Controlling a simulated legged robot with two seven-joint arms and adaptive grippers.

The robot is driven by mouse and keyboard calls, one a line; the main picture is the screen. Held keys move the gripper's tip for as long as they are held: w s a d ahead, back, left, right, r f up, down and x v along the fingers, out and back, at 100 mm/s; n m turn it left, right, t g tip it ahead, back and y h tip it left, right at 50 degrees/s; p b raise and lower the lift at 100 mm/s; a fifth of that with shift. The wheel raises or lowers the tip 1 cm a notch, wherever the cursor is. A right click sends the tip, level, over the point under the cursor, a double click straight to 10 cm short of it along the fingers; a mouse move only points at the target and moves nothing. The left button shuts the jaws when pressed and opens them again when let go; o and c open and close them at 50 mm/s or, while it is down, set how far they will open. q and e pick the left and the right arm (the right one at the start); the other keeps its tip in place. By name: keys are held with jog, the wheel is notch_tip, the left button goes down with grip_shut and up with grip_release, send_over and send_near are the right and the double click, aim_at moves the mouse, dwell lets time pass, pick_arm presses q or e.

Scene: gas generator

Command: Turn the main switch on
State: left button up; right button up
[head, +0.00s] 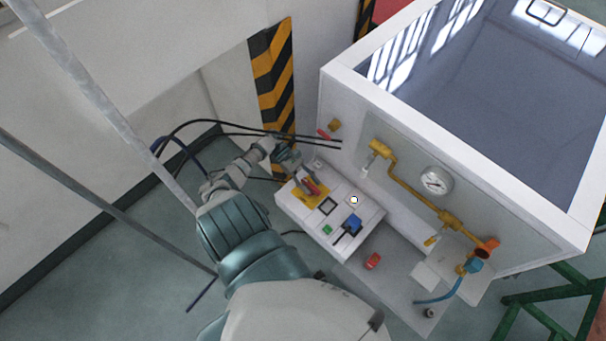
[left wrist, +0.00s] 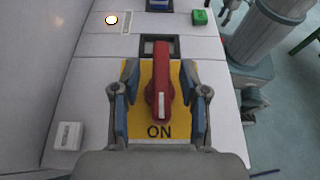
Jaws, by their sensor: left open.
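The main switch is a red handle (left wrist: 161,85) on a yellow plate (left wrist: 146,125), which bears the word ON at its lower edge in the left wrist view. The handle's white-marked end points down toward ON. In the head view the red handle (head: 313,187) and yellow plate sit at the left end of the white control box. My left gripper (left wrist: 162,92) is open, with one blue-padded finger on each side of the handle. A gap shows on both sides. In the head view the left gripper (head: 301,172) partly covers the plate. My right gripper is out of view.
The control box (head: 338,243) also carries a lit round lamp (head: 354,200), a blue switch (head: 353,223) and a green button (head: 327,230). A gauge (head: 436,181) and yellow pipes (head: 407,191) are on the panel behind. Black cables (head: 235,124) hang near my left wrist.

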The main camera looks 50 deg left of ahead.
pick_arm(q)
jog(key=v, duration=1.1)
jog(key=shift+a+f, duration=0.15)
jog(key=shift+a, duration=0.05)
